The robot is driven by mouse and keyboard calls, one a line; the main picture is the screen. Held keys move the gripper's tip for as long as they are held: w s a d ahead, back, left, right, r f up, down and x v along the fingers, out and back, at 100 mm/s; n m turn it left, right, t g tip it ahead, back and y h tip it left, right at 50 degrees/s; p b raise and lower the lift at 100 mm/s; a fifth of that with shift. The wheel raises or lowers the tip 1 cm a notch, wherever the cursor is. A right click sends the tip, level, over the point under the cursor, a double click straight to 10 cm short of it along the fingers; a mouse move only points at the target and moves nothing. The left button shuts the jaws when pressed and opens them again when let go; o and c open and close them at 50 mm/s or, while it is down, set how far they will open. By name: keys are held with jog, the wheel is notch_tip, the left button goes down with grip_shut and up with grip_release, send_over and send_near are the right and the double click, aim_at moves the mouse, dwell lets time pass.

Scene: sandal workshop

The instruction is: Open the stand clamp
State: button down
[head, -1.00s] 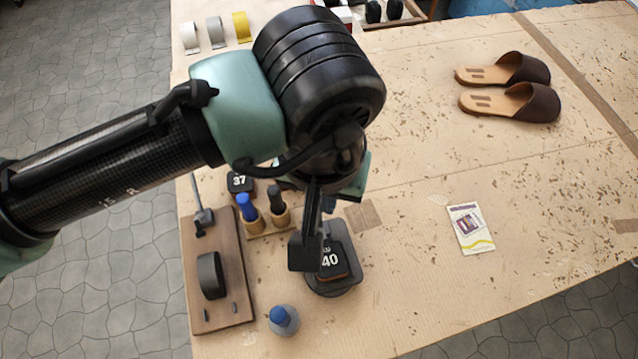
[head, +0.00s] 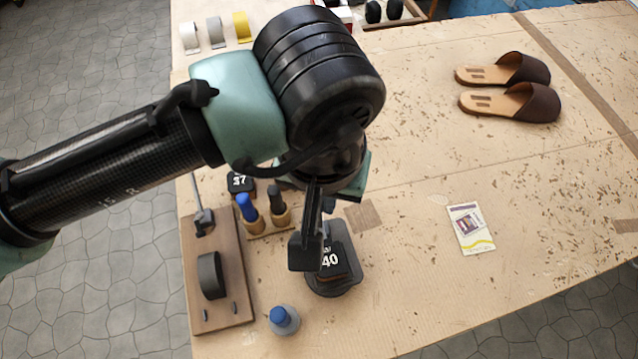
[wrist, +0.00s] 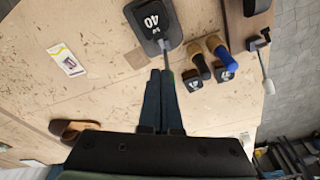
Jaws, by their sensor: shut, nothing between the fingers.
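A dark stand (head: 338,287) marked "40" stands near the front edge of the bench. It also shows in the wrist view (wrist: 150,24), where a thin grey rod (wrist: 166,57) runs from it toward my fingertips. I cannot tell whether this rod is the clamp's lever. My gripper (head: 306,257) points down just beside the stand and hides part of it. In the wrist view my gripper (wrist: 159,73) has its fingers together, with nothing held. Whether the fingertips touch the rod is unclear. A wooden board (head: 228,295) to the left carries a pale-handled metal lever (head: 203,217).
Two blue- and dark-handled tools (head: 247,207) (head: 277,200) stand close behind the gripper. A blue-capped bottle (head: 284,320) stands in front. A card (head: 470,229) and brown sandals (head: 510,102) lie right. The bench between them is mostly clear.

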jog(key=b, duration=0.4)
send_over(321, 218)
jog(key=s, duration=0.2)
jog(key=shift+d+f, duration=0.15)
jog(key=shift+f, duration=1.05)
jog(key=shift+d+f, duration=0.1)
jog(key=shift+f, duration=1.05)
jog(key=shift+p, duration=0.3)
jog(key=shift+w+a+f, duration=0.15)
jog(key=shift+w+a, duration=0.05)
jog(key=shift+w, duration=0.35)
jog(key=shift+w+a+f, duration=0.15)
jog(key=shift+w+a, duration=0.05)
jog(key=shift+w, duration=0.35)
